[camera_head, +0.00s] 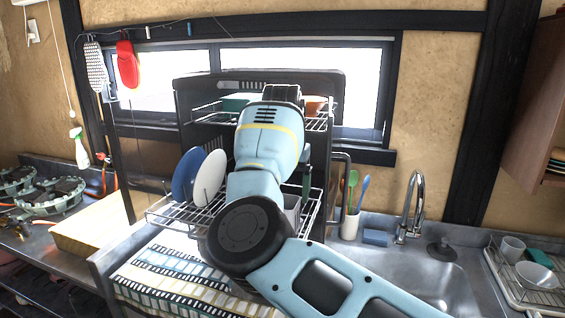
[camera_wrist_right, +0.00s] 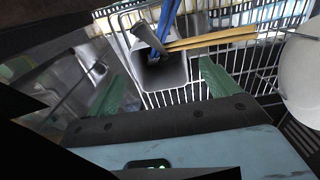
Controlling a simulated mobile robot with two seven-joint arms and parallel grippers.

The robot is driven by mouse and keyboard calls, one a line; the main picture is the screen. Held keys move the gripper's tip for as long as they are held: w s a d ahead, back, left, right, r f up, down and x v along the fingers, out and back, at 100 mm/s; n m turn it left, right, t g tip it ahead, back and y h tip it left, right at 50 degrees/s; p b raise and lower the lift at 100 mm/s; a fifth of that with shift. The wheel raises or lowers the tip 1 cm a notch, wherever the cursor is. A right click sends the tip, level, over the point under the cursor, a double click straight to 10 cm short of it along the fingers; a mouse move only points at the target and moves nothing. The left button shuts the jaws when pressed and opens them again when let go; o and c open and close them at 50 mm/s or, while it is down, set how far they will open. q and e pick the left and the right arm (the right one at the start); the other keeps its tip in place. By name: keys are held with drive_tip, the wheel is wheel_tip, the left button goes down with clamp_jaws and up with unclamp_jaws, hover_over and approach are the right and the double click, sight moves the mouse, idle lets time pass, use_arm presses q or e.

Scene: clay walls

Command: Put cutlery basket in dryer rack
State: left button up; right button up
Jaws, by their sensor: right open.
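The cutlery basket (camera_wrist_right: 165,74) is a grey open-topped holder with blue and wooden utensils in it, seen in the right wrist view against the dryer rack's white wires (camera_wrist_right: 240,85). My right gripper (camera_wrist_right: 165,78) is open, with one green finger on each side of the basket; I cannot tell whether they touch it. In the head view my right arm covers the middle of the dryer rack (camera_head: 165,211). A grey piece, probably the basket, shows beside the arm at the lower tier (camera_head: 292,207). My left gripper is not in view.
A blue plate (camera_head: 187,174) and a white plate (camera_head: 209,178) stand on the lower tier, left of my arm. Bowls sit on the upper tier. A patterned cloth (camera_head: 165,275) lies in front. A utensil cup (camera_head: 349,225), faucet (camera_head: 411,205) and sink are to the right.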

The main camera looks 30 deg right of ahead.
wheel_tip(320, 180, up, 8)
drive_tip(key=shift+f, duration=0.25)
idle(1.3)
